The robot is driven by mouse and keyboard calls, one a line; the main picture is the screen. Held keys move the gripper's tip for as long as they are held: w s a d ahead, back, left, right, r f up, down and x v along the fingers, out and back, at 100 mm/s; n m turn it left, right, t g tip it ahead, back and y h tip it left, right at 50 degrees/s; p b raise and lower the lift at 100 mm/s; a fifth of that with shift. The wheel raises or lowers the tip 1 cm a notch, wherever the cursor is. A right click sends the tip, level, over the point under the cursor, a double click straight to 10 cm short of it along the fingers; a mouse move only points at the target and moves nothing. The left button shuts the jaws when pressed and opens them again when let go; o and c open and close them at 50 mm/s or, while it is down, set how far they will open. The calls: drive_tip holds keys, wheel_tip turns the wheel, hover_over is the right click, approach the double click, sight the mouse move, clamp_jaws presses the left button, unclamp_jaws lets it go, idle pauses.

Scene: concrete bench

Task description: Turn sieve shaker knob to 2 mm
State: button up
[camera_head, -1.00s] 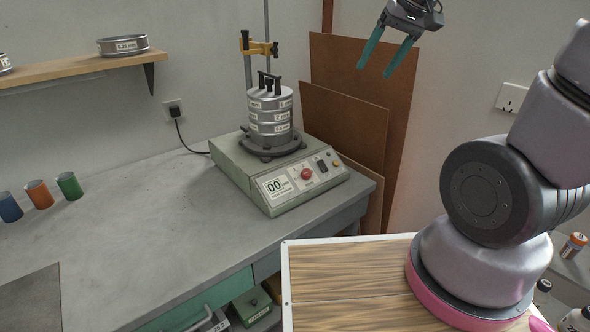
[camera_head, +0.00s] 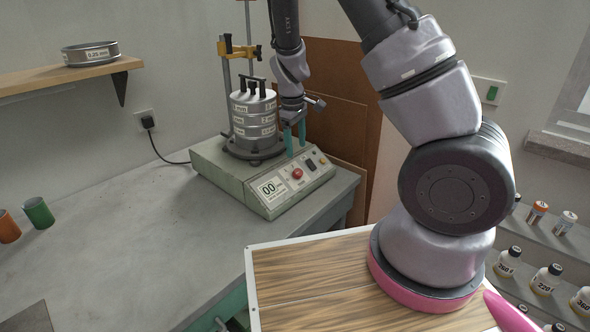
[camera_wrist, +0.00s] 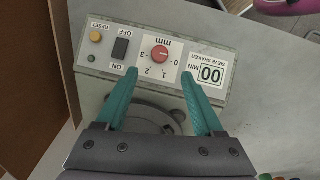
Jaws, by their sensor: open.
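The sieve shaker (camera_head: 222,172) is a pale green box on the bench with a stack of metal sieves (camera_head: 253,118) clamped on top. Its red knob (camera_head: 297,174) sits on the front panel between the 00 MIN display and the black switch. In the wrist view the panel is upside down and the red knob (camera_wrist: 160,53) has a dial marked 0, 1, 2, 3 and mm; I cannot tell which mark it points at. My gripper (camera_head: 295,144) is above the panel's rear edge, beside the sieves. In the wrist view its teal fingers (camera_wrist: 160,73) are apart, short of the knob, with nothing between them.
The sieve stack and the yellow clamp (camera_head: 240,48) on its rod stand close to the left of my gripper. Brown boards (camera_head: 335,115) lean behind it. The bench left of the shaker is clear up to the orange and green cups (camera_head: 38,212).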

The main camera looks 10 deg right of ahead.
sight(298, 171)
drive_tip(key=f, duration=0.9)
drive_tip(key=shift+w+d+f, duration=0.2)
drive_tip(key=shift+w+d, duration=0.15)
drive_tip(key=shift+d, duration=0.05)
clamp_jaws()
